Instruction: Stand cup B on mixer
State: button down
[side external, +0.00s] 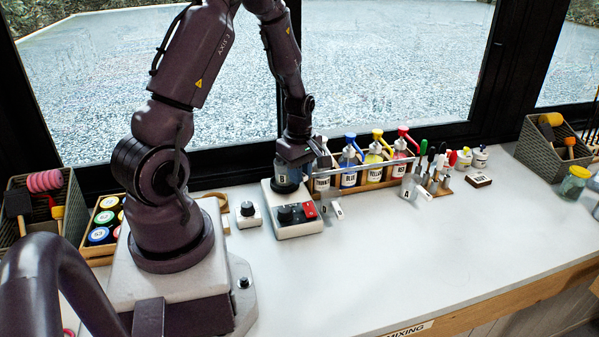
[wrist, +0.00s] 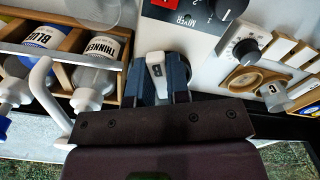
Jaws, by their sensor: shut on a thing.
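Cup B (side external: 284,174) is a clear cup with a white B label, upright over the dark round plate at the back left of the mixer (side external: 297,229). I cannot tell whether its base touches the plate. My gripper (side external: 293,156) is shut on the cup from above and behind. In the wrist view my gripper's fingers (wrist: 162,80) are on either side of cup B (wrist: 156,70), and the fingers hide most of the cup.
A rack of pump bottles, including blue (side external: 348,178) and yellow (side external: 374,173), stands close right of the mixer. A small knob box (side external: 248,215) is left of it. Cup C (wrist: 273,95) sits beside wooden holders in the wrist view. The front right counter (side external: 440,250) is clear.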

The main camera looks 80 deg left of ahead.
jog(key=shift+f, duration=0.4)
jog(key=c, duration=1)
grip_release()
notch_tip(320, 180, up, 13)
